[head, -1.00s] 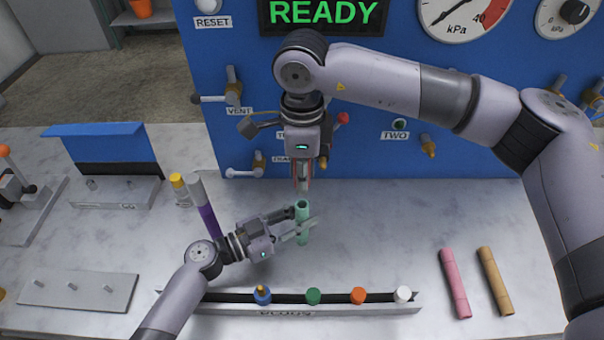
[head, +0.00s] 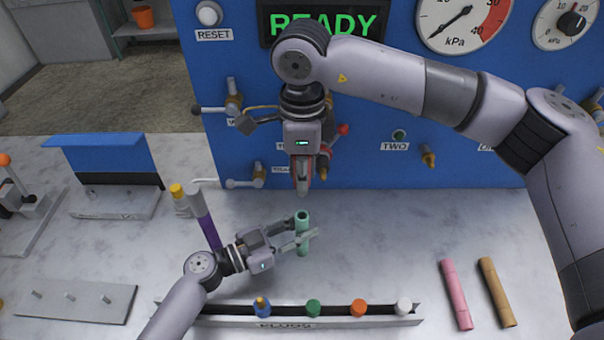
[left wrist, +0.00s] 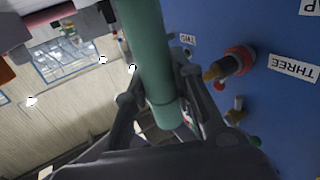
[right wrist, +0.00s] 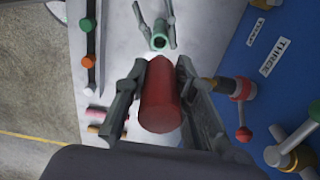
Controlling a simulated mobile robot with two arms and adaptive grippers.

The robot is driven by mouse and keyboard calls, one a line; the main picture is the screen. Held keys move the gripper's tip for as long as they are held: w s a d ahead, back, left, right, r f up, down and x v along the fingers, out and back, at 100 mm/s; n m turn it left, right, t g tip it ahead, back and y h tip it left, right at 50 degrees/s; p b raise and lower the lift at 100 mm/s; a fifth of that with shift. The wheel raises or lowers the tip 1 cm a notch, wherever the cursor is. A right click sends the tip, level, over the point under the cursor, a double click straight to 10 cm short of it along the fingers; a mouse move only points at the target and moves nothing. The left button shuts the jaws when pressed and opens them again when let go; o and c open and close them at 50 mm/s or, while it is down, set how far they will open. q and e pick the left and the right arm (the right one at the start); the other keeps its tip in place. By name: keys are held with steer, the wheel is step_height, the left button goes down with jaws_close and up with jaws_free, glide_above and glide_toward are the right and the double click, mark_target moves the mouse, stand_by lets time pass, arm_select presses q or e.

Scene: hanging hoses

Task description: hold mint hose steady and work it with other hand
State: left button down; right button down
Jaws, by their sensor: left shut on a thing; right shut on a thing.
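The mint hose (head: 302,246) is a short green tube. It stands roughly upright above the bench with its open end up. My left gripper (head: 298,236) is shut on its side. The hose fills the middle of the left wrist view (left wrist: 148,55), between the fingers. My right gripper (head: 302,180) points down above the hose, shut on a red tapered piece (right wrist: 160,100). In the right wrist view the hose's open end (right wrist: 158,43) shows beyond the red tip, with a gap between them. The red piece is mostly hidden by fingers in the head view.
A blue panel (head: 460,172) with valves and gauges stands behind. A plug rail (head: 385,320) with several coloured plugs lies in front. Pink (head: 456,295) and tan (head: 497,292) hoses lie at the right. A purple-and-grey tool (head: 206,218) stands close to my left gripper.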

arm_select(q)
steer(key=c, duration=1.3)
jaws_free()
